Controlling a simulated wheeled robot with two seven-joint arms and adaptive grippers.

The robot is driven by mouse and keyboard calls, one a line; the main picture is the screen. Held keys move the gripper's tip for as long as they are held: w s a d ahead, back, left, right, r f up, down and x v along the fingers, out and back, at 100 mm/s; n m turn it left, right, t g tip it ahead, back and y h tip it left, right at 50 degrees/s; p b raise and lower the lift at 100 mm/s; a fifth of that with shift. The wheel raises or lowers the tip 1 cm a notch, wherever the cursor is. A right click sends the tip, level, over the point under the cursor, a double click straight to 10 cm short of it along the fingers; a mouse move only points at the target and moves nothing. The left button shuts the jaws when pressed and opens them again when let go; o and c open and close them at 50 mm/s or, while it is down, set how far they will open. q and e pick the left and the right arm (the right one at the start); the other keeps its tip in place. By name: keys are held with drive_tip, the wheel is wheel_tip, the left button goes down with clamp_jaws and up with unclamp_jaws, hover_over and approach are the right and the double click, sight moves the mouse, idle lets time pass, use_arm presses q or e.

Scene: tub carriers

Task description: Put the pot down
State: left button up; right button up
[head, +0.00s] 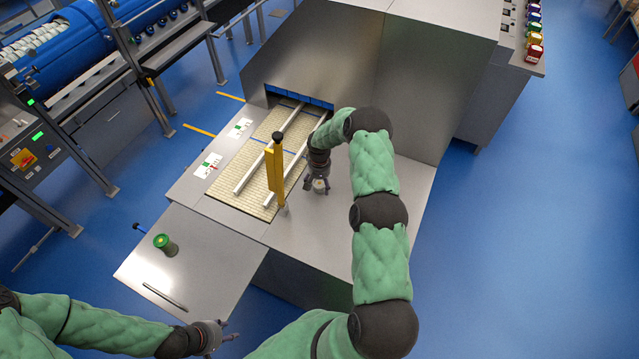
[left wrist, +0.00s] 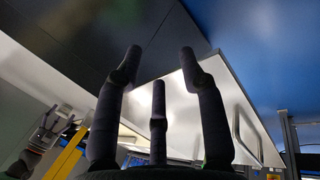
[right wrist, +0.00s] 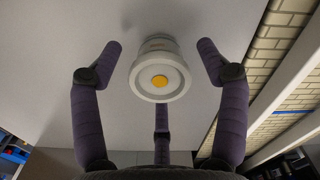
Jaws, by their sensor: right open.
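A small white pot (right wrist: 158,72) with a yellow dot on its round end appears in the right wrist view, against the pale steel worktop. In the head view the pot (head: 319,185) is a small pale spot, partly hidden by my right gripper. My right gripper (head: 317,188) is over the steel top, right of the conveyor. Its fingers (right wrist: 160,60) are spread around the pot, with visible gaps on both sides. My left gripper (head: 230,337) is low in the head view, off the side table's front edge. Its fingers (left wrist: 160,62) are spread and empty.
A conveyor (head: 226,184) with two white rails runs into a steel housing (head: 310,50). A yellow post (head: 275,168) stands close left of my right gripper. The side table (head: 205,262) holds a green pot (head: 165,244) and a thin rod (head: 165,297). The worktop's front is clear.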

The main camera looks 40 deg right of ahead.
sight(319, 182)
drive_tip(key=shift+r, duration=0.15)
wheel_tip(319, 182, up, 12)
drive_tip(key=p, duration=0.3)
